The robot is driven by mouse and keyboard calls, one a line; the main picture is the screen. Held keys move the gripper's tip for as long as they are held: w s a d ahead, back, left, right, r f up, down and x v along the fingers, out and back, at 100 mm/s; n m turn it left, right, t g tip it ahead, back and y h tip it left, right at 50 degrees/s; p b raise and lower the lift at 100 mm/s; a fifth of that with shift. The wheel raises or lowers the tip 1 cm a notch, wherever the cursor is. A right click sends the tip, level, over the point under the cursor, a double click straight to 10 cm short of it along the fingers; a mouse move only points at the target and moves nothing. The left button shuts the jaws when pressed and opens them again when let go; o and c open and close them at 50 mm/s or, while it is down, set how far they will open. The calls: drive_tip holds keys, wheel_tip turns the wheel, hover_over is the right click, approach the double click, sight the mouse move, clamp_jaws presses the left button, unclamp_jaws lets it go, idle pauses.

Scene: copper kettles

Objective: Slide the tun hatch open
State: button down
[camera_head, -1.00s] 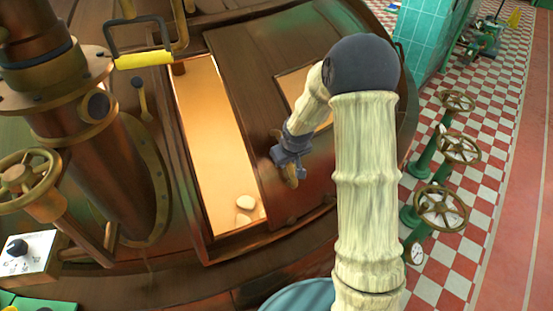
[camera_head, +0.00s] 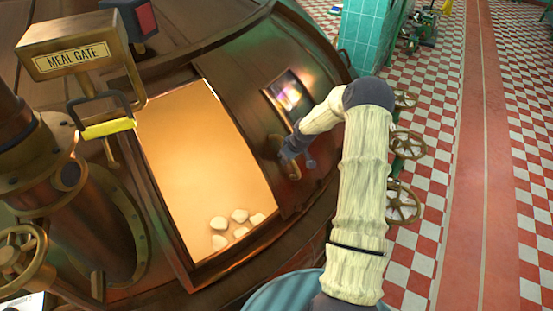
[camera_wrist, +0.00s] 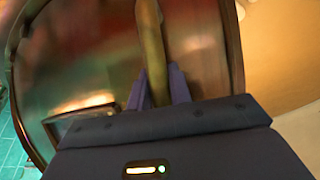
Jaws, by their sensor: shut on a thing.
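The tun hatch (camera_head: 235,85) is a brown copper panel with a small window, set on the domed tun (camera_head: 215,30). It stands slid to the right, and a wide opening (camera_head: 200,150) glows orange to its left, with several pale lumps low inside. My gripper (camera_head: 291,165) is at the hatch's lower right part, shut on the hatch handle (camera_head: 297,174), which is mostly hidden in the head view. In the wrist view the handle (camera_wrist: 151,50) is a brass bar running down between the two blue-grey fingers (camera_wrist: 157,88).
A lever with a yellow grip (camera_head: 108,129) and a "MEAL GATE" sign (camera_head: 75,57) stand left of the opening. A thick copper pipe (camera_head: 85,215) rises at the left. Several valve wheels (camera_head: 403,201) line the right, beside the red and white checkered floor (camera_head: 432,120).

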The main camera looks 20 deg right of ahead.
drive_tip(key=p, duration=0.2)
hover_over(297, 163)
drive_tip(key=shift+a+r, duration=0.15)
drive_tip(key=shift+r, duration=0.1)
drive_tip(key=shift+w+d+f, duration=0.1)
drive_tip(key=shift+d+f, duration=0.05)
drive_tip(key=shift+d, duration=0.1)
drive_tip(key=c, duration=1.3)
unclamp_jaws()
drive_tip(key=shift+s, duration=0.25)
